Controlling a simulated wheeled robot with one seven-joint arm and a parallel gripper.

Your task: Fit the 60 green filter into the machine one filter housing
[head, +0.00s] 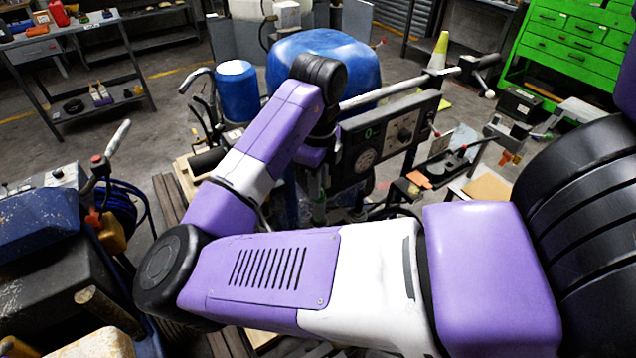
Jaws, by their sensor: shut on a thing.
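My gripper (317,190) points down below my purple wrist, in front of the machine's black control panel (388,136). It is small and partly hidden by my own arm. A line striper with a large blue tank (325,58) and a handlebar (400,84) stands behind the gripper. I cannot make out the filter housing; my arm covers much of the machine's lower part.
A second machine (42,225) with a blue hose is at the left. A grey workbench (75,45) stands at the back left and a green drawer cabinet (572,45) at the back right. A striped cone (438,62) stands behind the handlebar. Open floor (180,108) shows at the left back.

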